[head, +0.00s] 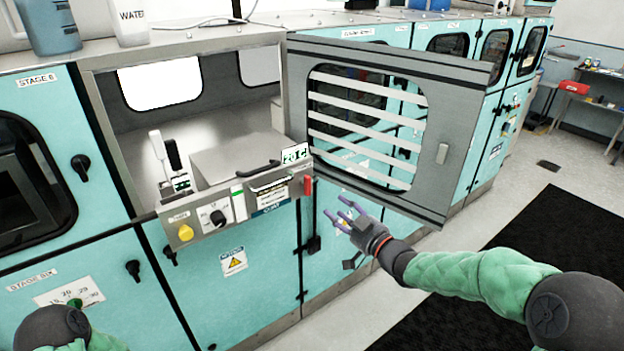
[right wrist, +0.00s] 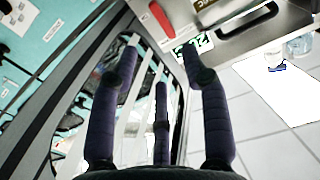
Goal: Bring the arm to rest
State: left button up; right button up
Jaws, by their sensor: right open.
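My right arm (head: 470,275) reaches in from the lower right in its green sleeve. My right gripper (head: 343,215) has its purple fingers spread and holds nothing. It is in front of the machine, just below the open windowed door (head: 440,190) and right of the control panel (head: 240,200). The right wrist view shows the fingers (right wrist: 160,62) apart, with the slatted door window behind them. Whether they touch the door cannot be told. Of my left arm only a joint and some green sleeve show at the lower left; its gripper is out of view.
The open chamber (head: 190,110) holds a metal box with a black handle. A red part (head: 308,185) and a "20 C" display (head: 295,153) are at the panel's right end. Teal cabinets line the back. The floor (head: 510,225) and black mat (head: 560,250) at right are clear.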

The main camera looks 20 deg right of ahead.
jog(key=s+a+f+m+g+h, duration=0.1)
jog(key=s+a+f+g, duration=0.1)
jog(key=f, duration=0.7)
jog(key=s+a+f+m+g, duration=0.1)
jog(key=a+f+m+g, duration=0.15)
jog(key=f, duration=0.65)
jog(key=s+a+f+m+g+h, duration=0.1)
jog(key=s+a+f+g, duration=0.1)
jog(key=f, duration=0.7)
jog(key=s+a+f+m+g, duration=0.1)
jog(key=s+a+f+g, duration=0.3)
jog(key=s+f, duration=0.5)
jog(key=s+a+f+g, duration=0.5)
jog(key=s+f, duration=0.5)
jog(key=s, duration=0.6)
jog(key=shift+s+m+g, duration=0.25)
jog(key=shift+m+g, duration=0.1)
jog(key=shift+g, duration=0.2)
